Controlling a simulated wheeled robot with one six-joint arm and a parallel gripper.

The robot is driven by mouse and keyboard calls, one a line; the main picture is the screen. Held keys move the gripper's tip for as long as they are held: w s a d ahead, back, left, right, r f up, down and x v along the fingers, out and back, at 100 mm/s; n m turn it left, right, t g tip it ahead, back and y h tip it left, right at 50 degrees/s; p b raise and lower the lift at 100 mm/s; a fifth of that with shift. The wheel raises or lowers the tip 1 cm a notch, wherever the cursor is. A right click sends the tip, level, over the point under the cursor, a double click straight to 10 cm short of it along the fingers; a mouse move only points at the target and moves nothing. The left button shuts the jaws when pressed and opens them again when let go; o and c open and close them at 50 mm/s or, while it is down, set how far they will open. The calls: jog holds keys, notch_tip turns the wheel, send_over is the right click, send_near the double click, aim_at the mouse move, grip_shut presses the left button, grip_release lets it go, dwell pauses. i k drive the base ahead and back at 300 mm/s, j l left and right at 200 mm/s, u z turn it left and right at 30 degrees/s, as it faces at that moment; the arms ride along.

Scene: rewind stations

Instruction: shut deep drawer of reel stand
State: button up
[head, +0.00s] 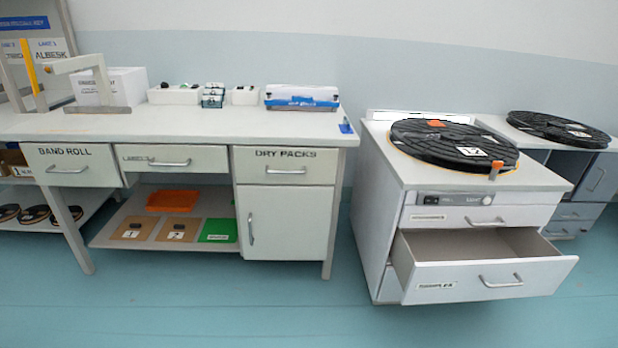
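The reel stand (374,216) is a white cabinet at the right, with a large black reel (440,145) lying on its top. Its deep drawer (470,283) is pulled well out toward me, and its inside looks empty. The drawer has a bar handle (501,281) on the front and a small label at the left. A shallower drawer (475,217) above it is closed, under a narrow control strip. My gripper is not in view.
A long white workbench (210,125) with drawers and a cupboard stands at the left. Another stand (590,180) with a black reel is behind at the right edge. The blue-green floor (230,315) in front is clear.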

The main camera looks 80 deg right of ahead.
aim_at(431, 265)
jog(key=z, duration=3.75)
